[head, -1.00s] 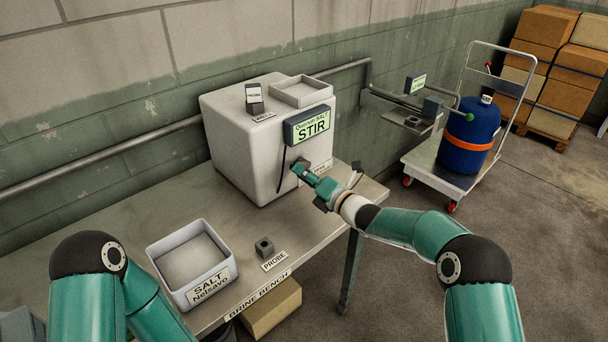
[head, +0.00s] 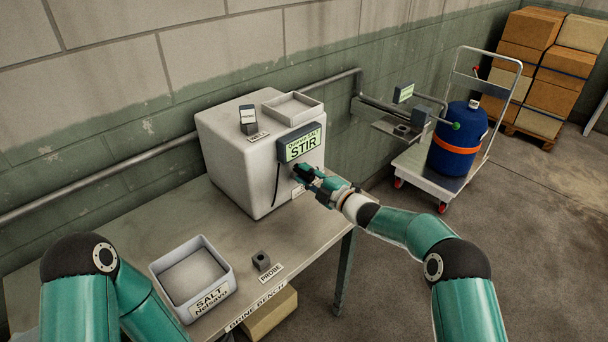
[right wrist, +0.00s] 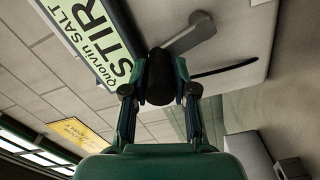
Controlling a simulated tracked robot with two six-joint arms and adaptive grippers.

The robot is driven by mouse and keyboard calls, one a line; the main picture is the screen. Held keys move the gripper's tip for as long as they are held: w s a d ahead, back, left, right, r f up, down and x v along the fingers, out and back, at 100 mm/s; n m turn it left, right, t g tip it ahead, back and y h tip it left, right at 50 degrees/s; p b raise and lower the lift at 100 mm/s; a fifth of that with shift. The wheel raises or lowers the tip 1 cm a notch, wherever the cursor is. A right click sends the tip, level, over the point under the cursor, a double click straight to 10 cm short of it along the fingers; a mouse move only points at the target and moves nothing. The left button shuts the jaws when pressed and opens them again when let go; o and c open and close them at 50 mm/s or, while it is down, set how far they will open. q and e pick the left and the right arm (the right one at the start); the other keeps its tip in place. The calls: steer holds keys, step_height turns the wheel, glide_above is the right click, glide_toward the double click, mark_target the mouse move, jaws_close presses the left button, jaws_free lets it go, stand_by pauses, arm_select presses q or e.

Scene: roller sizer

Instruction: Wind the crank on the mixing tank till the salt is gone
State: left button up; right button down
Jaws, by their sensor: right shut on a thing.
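The mixing tank (head: 235,160) is a white box on the bench, with a green display (head: 302,146) reading "Quorvin SALT STIR". My right gripper (head: 303,173) is at its front face, just below the display. In the right wrist view the gripper (right wrist: 160,82) is shut around the dark knob (right wrist: 160,92) of the crank. The grey crank arm (right wrist: 190,34) runs from the knob toward the tank face. The gripper hides most of the crank in the head view. The salt inside the tank cannot be seen. My left arm shows at the left, but its gripper is out of frame.
A salt tray (head: 228,272) and a small probe block (head: 261,261) stand on the bench (head: 130,225).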

steer(key=shift+w+d+m, duration=0.2)
steer(key=shift+d+m, duration=0.15)
steer(key=shift+m, duration=0.15)
steer(key=shift+f, duration=0.1)
steer(key=c, duration=0.9)
jaws_free()
steer(key=shift+w, duration=0.1)
steer(key=shift+a, duration=0.1)
steer(key=v, duration=1.2)
